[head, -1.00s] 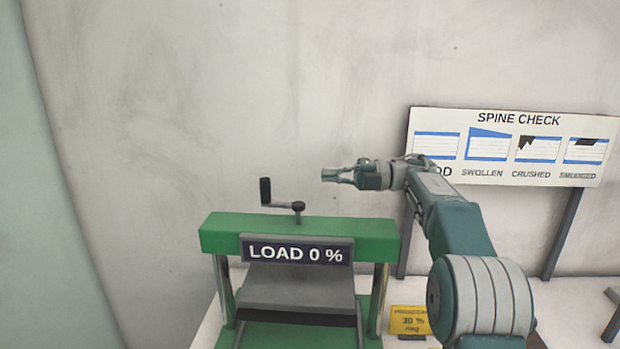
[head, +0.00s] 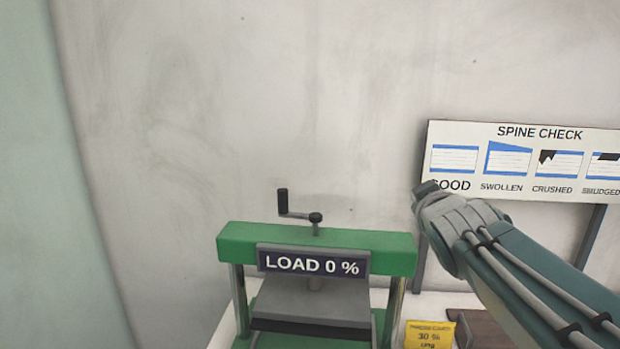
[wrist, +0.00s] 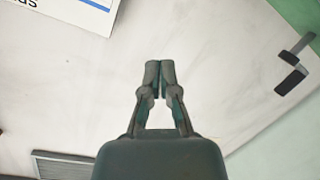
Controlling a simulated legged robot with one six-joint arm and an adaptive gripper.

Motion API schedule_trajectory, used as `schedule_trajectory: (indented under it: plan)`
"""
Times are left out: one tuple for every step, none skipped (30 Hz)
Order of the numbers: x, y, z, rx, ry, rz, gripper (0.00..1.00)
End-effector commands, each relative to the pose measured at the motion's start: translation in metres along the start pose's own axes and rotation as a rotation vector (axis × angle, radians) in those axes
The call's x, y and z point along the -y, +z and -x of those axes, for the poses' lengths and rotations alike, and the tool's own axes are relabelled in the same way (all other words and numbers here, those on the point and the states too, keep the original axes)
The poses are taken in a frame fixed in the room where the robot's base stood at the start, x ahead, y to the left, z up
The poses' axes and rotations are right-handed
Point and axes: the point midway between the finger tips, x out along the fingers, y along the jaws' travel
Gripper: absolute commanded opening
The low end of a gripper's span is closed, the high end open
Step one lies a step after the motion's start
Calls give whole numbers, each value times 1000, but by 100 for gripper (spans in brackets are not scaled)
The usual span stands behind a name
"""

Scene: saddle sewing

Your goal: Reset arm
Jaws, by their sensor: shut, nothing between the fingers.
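My gripper (wrist: 159,68) is shut and empty in the wrist view, its two fingertips together against the pale wall. In the head view my arm reaches in from the lower right; its wrist end is in front of the lower left corner of the spine check board, and the fingers are hidden there. The gripper holds nothing and touches nothing that I can see.
A green press (head: 390,252) with a crank handle (head: 283,202) and a "LOAD 0 %" sign (head: 312,263) stands left of my arm. The spine check board (head: 550,132) stands behind the arm. A yellow card (head: 429,335) lies right of the press. Upper left is clear wall.

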Motion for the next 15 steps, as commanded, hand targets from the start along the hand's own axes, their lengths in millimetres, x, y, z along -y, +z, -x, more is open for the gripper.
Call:
schedule_trajectory:
  plan:
    - [9,22,20,82,-14,-51,0]
    - [15,37,30,138,-25,-84,0]
    - [24,57,45,212,-42,-125,0]
    - [31,72,57,266,-56,-155,0]
    - [39,86,68,318,-71,-184,0]
    - [50,104,84,386,-93,-221,0]
    - [58,117,96,436,-111,-247,0]
    - [67,130,108,486,-130,-272,0]
    - [79,146,124,549,-156,-304,0]
    - [88,157,135,594,-176,-326,0]
    - [96,168,146,637,-195,-346,0]
    - [106,180,159,687,-219,-369,0]
    - [112,187,168,720,-236,-385,0]
    - [118,194,176,751,-251,-397,0]
    - [125,201,185,783,-268,-411,0]
